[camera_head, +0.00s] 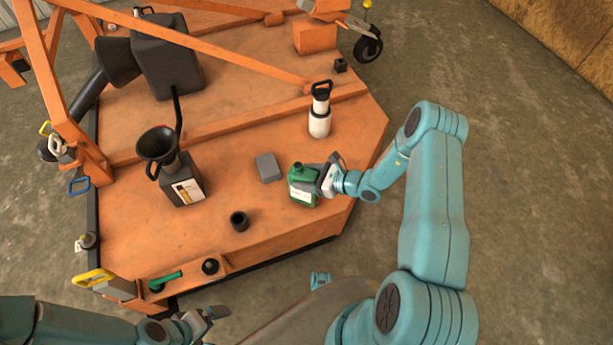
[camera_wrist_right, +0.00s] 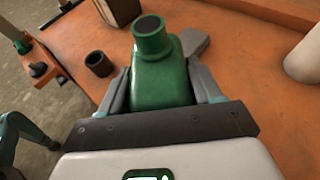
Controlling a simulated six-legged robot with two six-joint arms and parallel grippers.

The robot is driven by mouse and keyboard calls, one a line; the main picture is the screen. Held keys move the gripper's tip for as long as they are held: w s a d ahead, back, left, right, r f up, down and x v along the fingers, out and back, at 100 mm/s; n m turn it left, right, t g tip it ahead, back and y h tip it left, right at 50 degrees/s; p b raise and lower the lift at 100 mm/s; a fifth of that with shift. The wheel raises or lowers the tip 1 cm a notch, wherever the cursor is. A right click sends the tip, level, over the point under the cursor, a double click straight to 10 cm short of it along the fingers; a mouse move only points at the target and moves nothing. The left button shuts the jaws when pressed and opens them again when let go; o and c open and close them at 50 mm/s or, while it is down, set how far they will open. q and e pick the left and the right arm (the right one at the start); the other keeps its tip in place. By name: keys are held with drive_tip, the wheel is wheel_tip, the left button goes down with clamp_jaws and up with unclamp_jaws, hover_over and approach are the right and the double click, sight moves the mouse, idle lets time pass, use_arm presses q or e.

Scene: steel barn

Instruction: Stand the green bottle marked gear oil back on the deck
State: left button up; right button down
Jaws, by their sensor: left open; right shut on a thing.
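The green bottle (camera_head: 302,187) with a white label is near the right front edge of the orange deck (camera_head: 232,216), and it looks upright. My right gripper (camera_head: 322,182) is shut on it from the right side. My left gripper (camera_head: 205,322) is open and empty, low in front of the deck's front edge.
A grey block (camera_head: 268,167) lies just left of the bottle. A black cup (camera_head: 239,221) stands nearer the front. A dark can with a funnel (camera_head: 181,178) stands further left, a white pump bottle (camera_head: 320,115) behind. A yellow-handled tool (camera_head: 95,279) is at the front left.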

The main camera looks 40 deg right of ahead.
drive_tip(key=shift+f, duration=0.15)
drive_tip(key=shift+c, duration=1)
unclamp_jaws()
